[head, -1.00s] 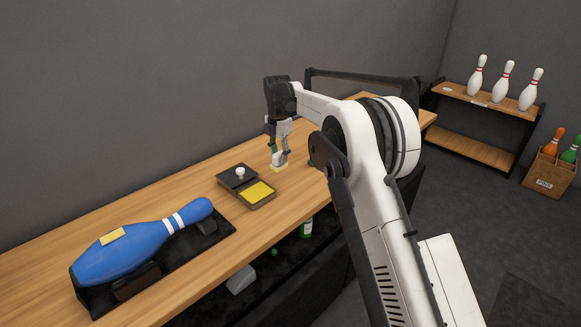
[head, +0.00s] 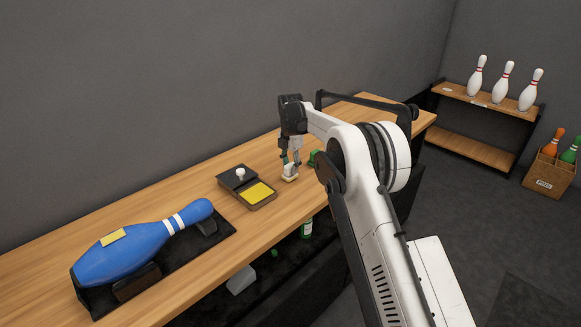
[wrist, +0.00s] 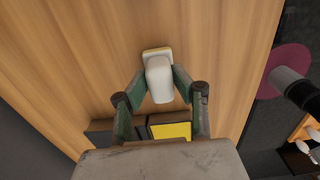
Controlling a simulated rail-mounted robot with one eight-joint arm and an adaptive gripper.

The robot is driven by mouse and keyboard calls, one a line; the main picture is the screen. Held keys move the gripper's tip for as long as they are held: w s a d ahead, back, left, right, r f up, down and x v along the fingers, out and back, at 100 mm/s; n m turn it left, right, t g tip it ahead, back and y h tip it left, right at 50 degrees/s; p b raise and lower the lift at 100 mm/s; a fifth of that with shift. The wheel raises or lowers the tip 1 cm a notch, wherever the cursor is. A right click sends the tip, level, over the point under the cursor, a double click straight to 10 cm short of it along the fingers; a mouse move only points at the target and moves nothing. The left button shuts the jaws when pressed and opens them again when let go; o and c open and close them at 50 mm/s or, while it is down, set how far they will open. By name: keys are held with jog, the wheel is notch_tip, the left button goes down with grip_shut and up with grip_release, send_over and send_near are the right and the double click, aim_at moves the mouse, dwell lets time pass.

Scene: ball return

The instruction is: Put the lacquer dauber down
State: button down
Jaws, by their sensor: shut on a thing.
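The lacquer dauber (head: 289,172) has a white handle and a pale, yellowish base. It is upright at the bench top, right of the yellow pad; I cannot tell whether its base touches the wood. My gripper (head: 290,163) points down and is shut on the dauber's handle. In the wrist view, the dauber (wrist: 160,80) is between the two green fingers of my gripper (wrist: 162,79), with its base against a background of bare wood.
A flat dark box with a yellow pad (head: 258,193) and a white-knobbed lid (head: 239,175) lies left of the dauber. A blue pin (head: 140,248) rests in a black cradle (head: 220,240). A small green object (head: 313,158) is just right. Bare bench (head: 190,190) lies behind.

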aim_at(289, 164)
jog(key=shift+f, duration=0.25)
jog(key=c, duration=1.4)
grip_release()
jog(key=shift+c, duration=0.2)
jog(key=shift+r, duration=0.15)
notch_tip(289, 164, up, 14)
jog(key=s+d+r+m+t, duration=0.2)
jog(key=s+d+r+m, duration=0.6)
jog(key=r, duration=0.5)
jog(key=s+d+r+m+t, duration=0.1)
jog(key=s+d+r+m, duration=0.2)
jog(key=s, duration=0.4)
jog(key=s+d+r+m+t, duration=0.1)
jog(key=s+d+r+m, duration=0.15)
jog(key=s+d, duration=0.4)
jog(key=s+d+f+m+t, duration=0.1)
jog(key=s+f+m, duration=0.3)
jog(key=s, duration=0.6)
jog(key=s+d+f+m+t, duration=0.1)
jog(key=s+d+f+m, duration=0.3)
jog(key=s, duration=0.6)
jog(key=s+d+f+m+t, duration=0.1)
jog(key=s+d+f+m, duration=0.2)
jog(key=s+m, duration=0.3)
jog(key=s+f, duration=0.1)
jog(key=s, duration=0.4)
jog(key=shift+f, duration=0.4)
